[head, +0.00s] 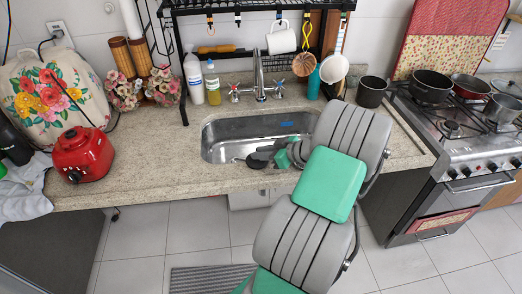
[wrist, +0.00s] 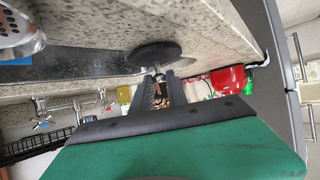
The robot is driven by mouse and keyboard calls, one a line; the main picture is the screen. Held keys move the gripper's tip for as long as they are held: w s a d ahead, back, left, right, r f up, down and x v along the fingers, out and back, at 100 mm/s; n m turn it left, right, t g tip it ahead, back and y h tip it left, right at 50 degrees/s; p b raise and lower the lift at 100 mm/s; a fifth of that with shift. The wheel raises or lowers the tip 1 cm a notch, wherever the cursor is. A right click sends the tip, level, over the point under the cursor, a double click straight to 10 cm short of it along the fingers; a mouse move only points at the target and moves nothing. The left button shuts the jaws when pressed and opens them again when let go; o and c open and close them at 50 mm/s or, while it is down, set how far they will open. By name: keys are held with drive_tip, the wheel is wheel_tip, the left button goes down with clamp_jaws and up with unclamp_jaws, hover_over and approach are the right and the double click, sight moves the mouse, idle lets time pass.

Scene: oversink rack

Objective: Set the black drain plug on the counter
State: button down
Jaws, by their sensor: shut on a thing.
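The black drain plug (wrist: 154,54) is a flat round disc. In the wrist view it sits at the tips of my gripper (wrist: 160,76), whose two dark fingers are shut on it. In the head view the plug (head: 257,161) shows as a dark shape by the front rim of the sink, at the end of my gripper (head: 268,156). The speckled beige counter (head: 150,172) runs left of the sink and along its front. I cannot tell whether the plug touches the rim or counter. My arm hides the sink's right front part.
The steel sink (head: 225,140) holds a blue item (head: 287,124). A red appliance (head: 82,154) stands on the left counter; bottles (head: 203,80) and the faucet (head: 260,80) stand behind the sink. A black rack is above. The counter between the red appliance and sink is clear.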

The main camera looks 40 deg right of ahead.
drive_tip(key=shift+f, duration=0.15)
drive_tip(key=c, duration=1.3)
unclamp_jaws()
